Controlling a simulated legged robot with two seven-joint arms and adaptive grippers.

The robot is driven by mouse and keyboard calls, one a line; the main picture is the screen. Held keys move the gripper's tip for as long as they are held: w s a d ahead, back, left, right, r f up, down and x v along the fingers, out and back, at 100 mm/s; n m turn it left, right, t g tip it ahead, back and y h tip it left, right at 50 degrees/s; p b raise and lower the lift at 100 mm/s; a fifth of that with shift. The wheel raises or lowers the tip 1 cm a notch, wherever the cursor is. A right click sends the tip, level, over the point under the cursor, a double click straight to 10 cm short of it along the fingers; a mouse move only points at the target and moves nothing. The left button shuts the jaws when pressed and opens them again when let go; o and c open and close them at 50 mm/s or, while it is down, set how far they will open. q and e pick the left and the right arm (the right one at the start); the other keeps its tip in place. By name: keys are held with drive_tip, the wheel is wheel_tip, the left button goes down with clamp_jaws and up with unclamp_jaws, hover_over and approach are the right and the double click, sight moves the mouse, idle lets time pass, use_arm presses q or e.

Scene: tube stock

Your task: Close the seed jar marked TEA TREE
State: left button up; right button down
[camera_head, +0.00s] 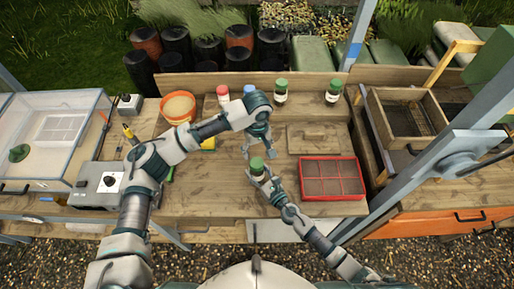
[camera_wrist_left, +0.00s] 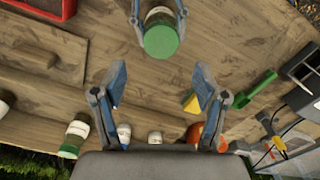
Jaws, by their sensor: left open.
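A small glass jar (camera_wrist_left: 158,16) with a green lid (camera_wrist_left: 161,41) is between the two fingers of my right gripper (camera_wrist_left: 158,10), which appear to press on its sides. The lid sits on top; how tightly cannot be seen. In the head view the green lid (camera_head: 257,162) is near the table's front middle. My left gripper (camera_head: 252,146) is open and empty, just behind and above the jar. In the left wrist view, its spread fingers (camera_wrist_left: 160,88) are apart from the lid. No jar label is readable, so I cannot tell which is TEA TREE.
Two green-lidded jars (camera_head: 281,91) (camera_head: 333,90), a red-lidded jar (camera_head: 223,94) and a blue-lidded one stand at the table's back. A red sectioned tray (camera_head: 333,158) lies right, an orange bowl (camera_head: 178,108) back left. A clear bin (camera_head: 50,180) and grey device (camera_head: 100,184) stand left.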

sight(257, 162)
use_arm(q)
wheel_tip(257, 162, down, 8)
drive_tip(key=shift+r, duration=0.1)
idle(0.4)
drive_tip(key=c, duration=1.2)
drive_tip(key=m, duration=1.2)
use_arm(e)
drive_tip(key=shift+a, duration=0.1)
use_arm(q)
drive_tip(key=m, duration=0.7)
drive_tip(key=shift+m, duration=0.4)
drive_tip(key=m, duration=0.5)
drive_tip(key=shift+w+m, duration=0.1)
drive_tip(key=shift+m, duration=0.2)
drive_tip(key=o, duration=1.4)
drive_tip(key=shift+c, duration=0.2)
